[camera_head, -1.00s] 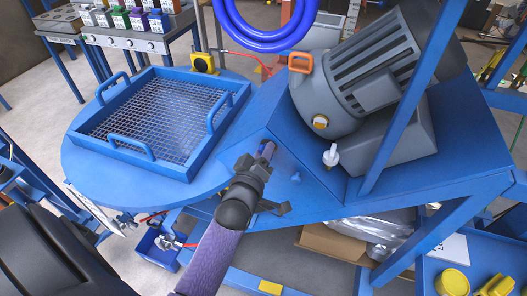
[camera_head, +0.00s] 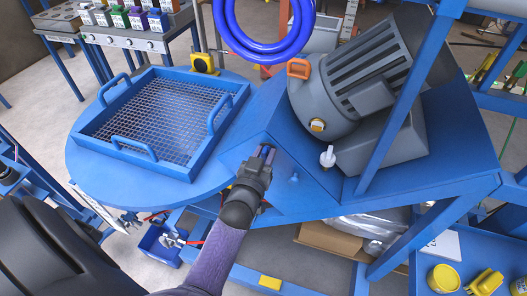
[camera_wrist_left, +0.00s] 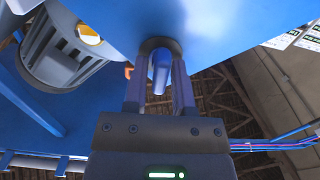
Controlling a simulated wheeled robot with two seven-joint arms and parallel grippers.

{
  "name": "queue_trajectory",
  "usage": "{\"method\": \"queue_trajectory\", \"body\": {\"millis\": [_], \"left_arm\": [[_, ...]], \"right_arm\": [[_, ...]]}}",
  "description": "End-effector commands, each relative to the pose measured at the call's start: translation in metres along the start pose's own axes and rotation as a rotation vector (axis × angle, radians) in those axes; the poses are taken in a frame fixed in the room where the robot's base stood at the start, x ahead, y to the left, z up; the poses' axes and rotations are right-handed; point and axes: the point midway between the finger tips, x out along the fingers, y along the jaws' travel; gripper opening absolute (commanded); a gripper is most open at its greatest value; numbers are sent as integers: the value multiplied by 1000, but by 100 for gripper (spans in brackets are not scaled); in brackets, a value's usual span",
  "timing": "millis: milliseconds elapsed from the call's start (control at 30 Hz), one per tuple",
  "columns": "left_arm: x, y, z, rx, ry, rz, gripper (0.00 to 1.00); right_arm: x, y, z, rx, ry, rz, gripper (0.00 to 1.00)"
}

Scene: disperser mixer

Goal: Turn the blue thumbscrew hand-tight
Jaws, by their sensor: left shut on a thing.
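In the left wrist view the blue thumbscrew (camera_wrist_left: 160,74) sits between the two fingers of my left gripper (camera_wrist_left: 159,58), at a dark round collar on a blue panel. The gripper is shut on it. In the head view my left gripper (camera_head: 266,153) reaches the blue housing (camera_head: 312,171) below the grey motor; its fingers hide the thumbscrew there. My right gripper is not in view.
The grey motor (camera_head: 350,80) stands on the housing, with a white knob (camera_head: 328,157) beside it. A small blue knob (camera_head: 294,177) projects from the housing face near my gripper. A mesh tray (camera_head: 205,165) lies to the left. A blue diagonal post (camera_head: 397,115) stands at right.

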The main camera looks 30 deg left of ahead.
Motion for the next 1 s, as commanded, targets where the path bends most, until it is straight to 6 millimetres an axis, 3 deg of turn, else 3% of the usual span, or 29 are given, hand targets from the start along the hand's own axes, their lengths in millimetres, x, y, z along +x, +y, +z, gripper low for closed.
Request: {"method": "queue_trajectory", "body": {"millis": [600,1000], "left_arm": [[0,2,1,556,-1,0,0],[0,3,2,766,-1,1,0]], "right_arm": [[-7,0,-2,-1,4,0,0],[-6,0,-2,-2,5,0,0]]}}
